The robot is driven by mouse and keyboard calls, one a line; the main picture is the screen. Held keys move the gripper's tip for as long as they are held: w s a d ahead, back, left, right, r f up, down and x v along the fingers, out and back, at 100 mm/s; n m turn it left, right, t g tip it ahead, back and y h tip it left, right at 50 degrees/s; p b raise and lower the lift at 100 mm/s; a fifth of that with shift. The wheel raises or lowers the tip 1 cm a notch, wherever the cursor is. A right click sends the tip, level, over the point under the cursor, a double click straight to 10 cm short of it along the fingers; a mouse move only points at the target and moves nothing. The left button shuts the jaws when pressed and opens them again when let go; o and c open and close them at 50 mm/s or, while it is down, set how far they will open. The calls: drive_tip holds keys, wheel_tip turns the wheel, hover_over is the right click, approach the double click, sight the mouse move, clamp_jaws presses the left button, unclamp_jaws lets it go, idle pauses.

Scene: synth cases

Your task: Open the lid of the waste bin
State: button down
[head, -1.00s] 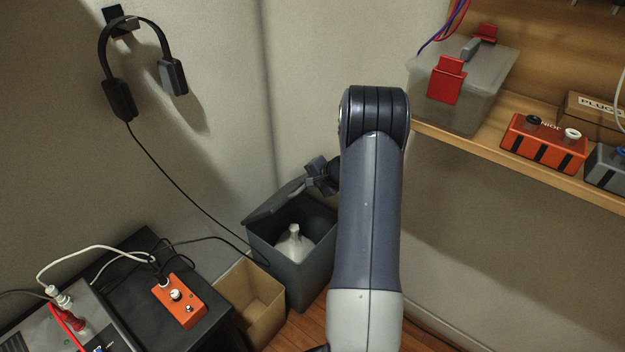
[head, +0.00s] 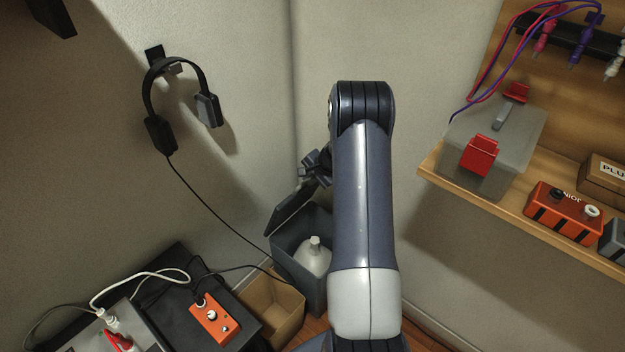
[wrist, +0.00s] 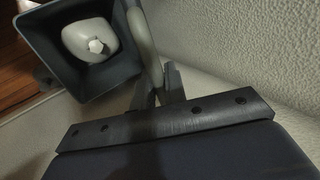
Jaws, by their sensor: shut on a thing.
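The grey waste bin (head: 316,292) stands in the corner behind my arm. Its lid (head: 292,207) is raised and tilted steeply up on the left side, so the bin's mouth is open. A white bottle (head: 313,257) shows inside the bin. My gripper (head: 317,168) is at the lid's upper edge, partly hidden by my arm. In the wrist view, the fingers (wrist: 160,88) are shut on the edge of the lid (wrist: 146,45), which shows nearly edge-on. The open bin (wrist: 42,28) with the bottle (wrist: 90,40) lies beyond, at upper left.
An open cardboard-coloured box (head: 272,308) stands left of the bin. A black unit with an orange pedal (head: 215,320) and cables is at lower left. Headphones (head: 181,95) hang on the wall, their cord running down towards the bin. A wooden shelf (head: 520,215) juts out at right.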

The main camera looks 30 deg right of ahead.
drive_tip(key=w+a+r+p, duration=0.1)
drive_tip(key=w+a, duration=0.3)
drive_tip(key=w, duration=0.8)
drive_tip(key=shift+a+r, duration=0.2)
drive_tip(key=shift+r, duration=0.2)
drive_tip(key=shift+s, duration=0.1)
drive_tip(key=c, duration=1.5)
unclamp_jaws()
drive_tip(key=shift+s, duration=0.1)
drive_tip(key=v, duration=1.1)
drive_tip(key=shift+r, duration=0.15)
drive_tip(key=x, duration=1.1)
